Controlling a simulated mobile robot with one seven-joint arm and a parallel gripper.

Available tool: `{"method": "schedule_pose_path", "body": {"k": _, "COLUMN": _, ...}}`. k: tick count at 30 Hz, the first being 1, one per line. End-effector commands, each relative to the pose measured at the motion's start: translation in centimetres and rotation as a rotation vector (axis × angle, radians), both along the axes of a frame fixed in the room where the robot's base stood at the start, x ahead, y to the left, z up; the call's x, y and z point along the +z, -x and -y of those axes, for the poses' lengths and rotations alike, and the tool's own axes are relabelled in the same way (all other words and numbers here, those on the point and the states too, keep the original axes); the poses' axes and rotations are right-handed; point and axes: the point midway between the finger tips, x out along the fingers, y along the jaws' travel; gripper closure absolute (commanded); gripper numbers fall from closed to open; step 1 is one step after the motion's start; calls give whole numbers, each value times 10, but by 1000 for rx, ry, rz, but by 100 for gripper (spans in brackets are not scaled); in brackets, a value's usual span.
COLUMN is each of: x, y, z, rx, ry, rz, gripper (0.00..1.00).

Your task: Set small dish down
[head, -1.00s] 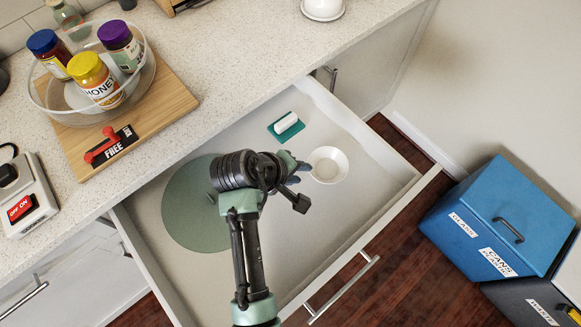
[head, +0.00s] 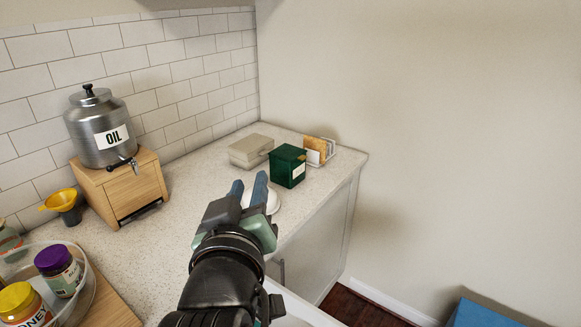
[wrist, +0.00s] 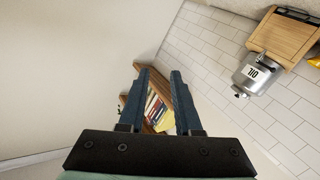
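My gripper (head: 250,184) is raised above the counter in the head view, fingers pointing away and up. In the wrist view its two blue fingers (wrist: 160,88) stand apart with nothing between them. A white round dish (head: 272,201) sits on the counter just behind the fingers and is partly hidden by them. I cannot tell whether it is the small dish of the task. The white bowl seen earlier in the drawer is out of view now.
A green box (head: 287,166), a beige case (head: 251,151) and a rack (head: 322,151) stand at the counter's far end. An oil dispenser (head: 98,130) on a wooden box (head: 122,188) and a yellow funnel (head: 62,204) are at left. Counter between is clear.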

Motion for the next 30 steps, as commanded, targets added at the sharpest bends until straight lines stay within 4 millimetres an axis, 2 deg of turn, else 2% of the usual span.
{"method": "schedule_pose_path", "body": {"k": 1, "x": 55, "y": 8, "z": 13, "rx": 0, "ry": -76, "rz": 152, "gripper": 67}}
{"method": "schedule_pose_path", "body": {"k": 3, "x": 119, "y": 27, "z": 26, "rx": 16, "ry": -167, "rz": 342, "gripper": 67}}
{"method": "schedule_pose_path", "body": {"k": 6, "x": 192, "y": 65, "z": 42, "rx": 54, "ry": -267, "rz": 573, "gripper": 67}}
{"method": "schedule_pose_path", "body": {"k": 9, "x": 239, "y": 102, "z": 53, "rx": 96, "ry": -332, "rz": 744, "gripper": 67}}
{"method": "schedule_pose_path", "body": {"k": 10, "x": 249, "y": 111, "z": 55, "rx": 106, "ry": -344, "rz": 783, "gripper": 67}}
{"method": "schedule_pose_path", "body": {"k": 12, "x": 264, "y": 127, "z": 58, "rx": 128, "ry": -366, "rz": 846, "gripper": 67}}
{"method": "schedule_pose_path", "body": {"k": 16, "x": 275, "y": 140, "z": 61, "rx": 143, "ry": -382, "rz": 893, "gripper": 67}}
{"method": "schedule_pose_path", "body": {"k": 25, "x": 281, "y": 139, "z": 60, "rx": 143, "ry": -381, "rz": 890, "gripper": 67}}
{"method": "schedule_pose_path", "body": {"k": 30, "x": 268, "y": 138, "z": 60, "rx": 142, "ry": -380, "rz": 889, "gripper": 67}}
